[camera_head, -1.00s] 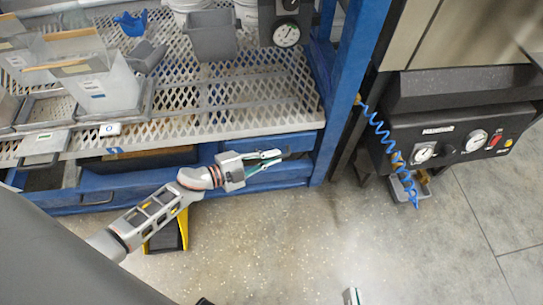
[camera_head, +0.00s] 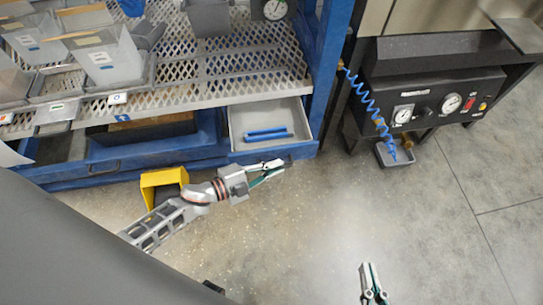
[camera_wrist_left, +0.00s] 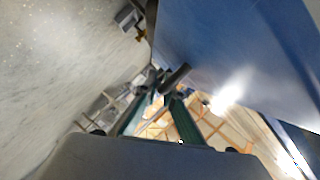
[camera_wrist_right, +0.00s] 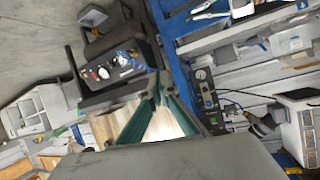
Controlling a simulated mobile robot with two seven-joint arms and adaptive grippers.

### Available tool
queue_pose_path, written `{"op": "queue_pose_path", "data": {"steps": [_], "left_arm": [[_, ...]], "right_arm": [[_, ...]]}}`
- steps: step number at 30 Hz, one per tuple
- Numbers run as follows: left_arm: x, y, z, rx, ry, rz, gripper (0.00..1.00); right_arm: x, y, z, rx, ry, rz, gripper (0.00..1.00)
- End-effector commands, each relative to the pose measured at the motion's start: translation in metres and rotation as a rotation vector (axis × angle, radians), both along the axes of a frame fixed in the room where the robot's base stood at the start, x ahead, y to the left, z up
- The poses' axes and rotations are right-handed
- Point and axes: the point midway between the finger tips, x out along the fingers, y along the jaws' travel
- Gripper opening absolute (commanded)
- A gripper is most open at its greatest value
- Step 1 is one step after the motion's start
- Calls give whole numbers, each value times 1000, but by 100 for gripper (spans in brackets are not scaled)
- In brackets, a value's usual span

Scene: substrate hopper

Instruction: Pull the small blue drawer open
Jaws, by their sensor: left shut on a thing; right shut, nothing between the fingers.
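The small blue drawer (camera_head: 238,158) at the right end of the bench stands pulled out. Its pale interior shows from above, with a blue object (camera_head: 267,133) lying inside. My left gripper (camera_head: 277,167) is at the drawer's front, shut on its dark handle. In the left wrist view the handle (camera_wrist_left: 176,77) sits between the fingertips (camera_wrist_left: 165,92), beside the blue front (camera_wrist_left: 230,50). My right gripper (camera_head: 368,266) is shut and empty over the floor at the lower right. It also shows in the right wrist view (camera_wrist_right: 157,85).
A wider blue drawer (camera_head: 130,158) lies to the left, with a yellow bin (camera_head: 163,182) on the floor before it. The mesh shelf (camera_head: 225,85) above holds several clear bins. A black gauge panel (camera_head: 435,95) with a blue coiled hose stands right. The front floor is clear.

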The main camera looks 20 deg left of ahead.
Motion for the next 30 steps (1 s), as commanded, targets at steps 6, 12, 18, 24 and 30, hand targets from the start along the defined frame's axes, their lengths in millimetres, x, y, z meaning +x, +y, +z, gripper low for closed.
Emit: {"op": "queue_pose_path", "data": {"steps": [6,12,18,24,30], "left_arm": [[-30,-20,2,-1,-1,2,0],[-47,-30,0,0,0,2,0],[-53,-34,0,1,1,2,0],[-53,-34,-1,1,1,2,0],[-53,-34,-1,1,1,2,15]], "right_arm": [[4,-8,4,-51,-16,6,0],[5,-9,5,-56,-20,7,0],[5,-9,3,-56,-16,8,0],[4,-9,2,-57,-13,6,0],[4,-9,2,-56,-12,6,0]]}}
